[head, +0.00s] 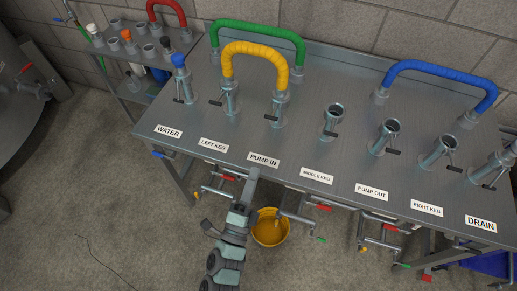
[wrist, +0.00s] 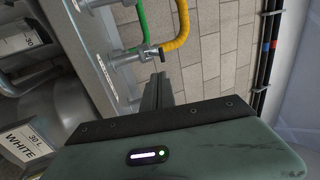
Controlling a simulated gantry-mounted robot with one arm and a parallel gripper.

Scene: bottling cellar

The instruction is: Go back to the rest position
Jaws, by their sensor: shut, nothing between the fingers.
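My gripper (head: 253,178) is in front of the steel manifold table (head: 330,75) in the head view, near the PUMP IN label (head: 264,160). Its fingers are shut with nothing between them. In the wrist view the closed fingers (wrist: 158,90) point up past the table's edge, with a bare brick wall behind. My arm comes up from the bottom of the head view. The yellow hose (head: 255,49) arches between the LEFT KEG and PUMP IN ports, apart from my gripper.
A green hose (head: 258,30) arches behind the yellow one; a blue hose (head: 440,75) arches at the right. Several open ports with valve levers stand along the table. A yellow bucket (head: 270,230) is on the floor beside my arm. A shelf (head: 130,92) stands at left.

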